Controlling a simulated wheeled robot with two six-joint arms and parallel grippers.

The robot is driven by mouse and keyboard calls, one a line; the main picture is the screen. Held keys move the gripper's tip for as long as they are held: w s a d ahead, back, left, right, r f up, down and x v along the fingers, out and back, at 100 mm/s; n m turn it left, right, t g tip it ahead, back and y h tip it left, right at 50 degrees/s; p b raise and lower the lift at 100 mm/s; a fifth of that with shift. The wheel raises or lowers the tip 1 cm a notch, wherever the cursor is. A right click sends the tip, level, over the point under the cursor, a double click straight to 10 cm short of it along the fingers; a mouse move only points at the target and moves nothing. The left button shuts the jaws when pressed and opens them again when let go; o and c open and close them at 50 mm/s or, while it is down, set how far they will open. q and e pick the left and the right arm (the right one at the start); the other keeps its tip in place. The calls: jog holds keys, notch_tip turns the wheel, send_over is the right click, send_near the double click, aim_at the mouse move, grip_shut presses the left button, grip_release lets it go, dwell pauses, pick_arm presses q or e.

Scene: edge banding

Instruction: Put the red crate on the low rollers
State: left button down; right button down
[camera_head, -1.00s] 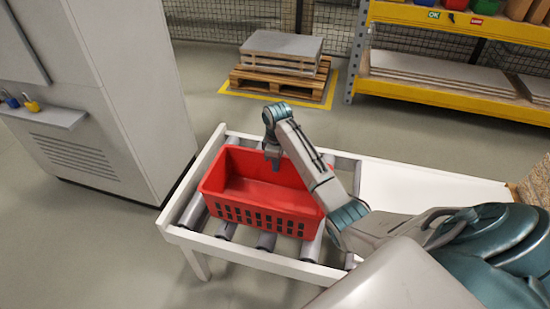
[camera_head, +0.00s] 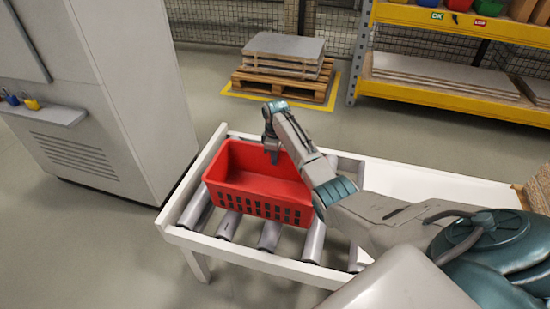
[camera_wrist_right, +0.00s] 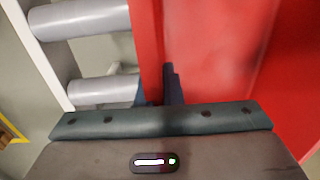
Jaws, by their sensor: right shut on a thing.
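The red crate (camera_head: 255,184) is upright and empty over the low rollers (camera_head: 230,224) of the white-framed conveyor. I cannot tell whether its bottom touches the rollers all over. My right gripper (camera_head: 273,156) points down at the crate's far wall and is shut on its rim. In the right wrist view the fingers (camera_wrist_right: 172,86) straddle the red crate wall (camera_wrist_right: 220,50), with grey rollers (camera_wrist_right: 85,18) beside it. The fingertips are partly hidden. My left gripper is not in view.
A white frame (camera_head: 262,258) borders the rollers, and a white tabletop (camera_head: 425,185) continues right. A grey cabinet (camera_head: 120,90) stands close on the left. A pallet with boards (camera_head: 283,68) and a yellow rack (camera_head: 460,88) stand behind. Bare rollers show in front of the crate.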

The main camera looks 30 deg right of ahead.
jog(key=shift+r, duration=0.1)
jog(key=c, duration=1.6)
grip_release()
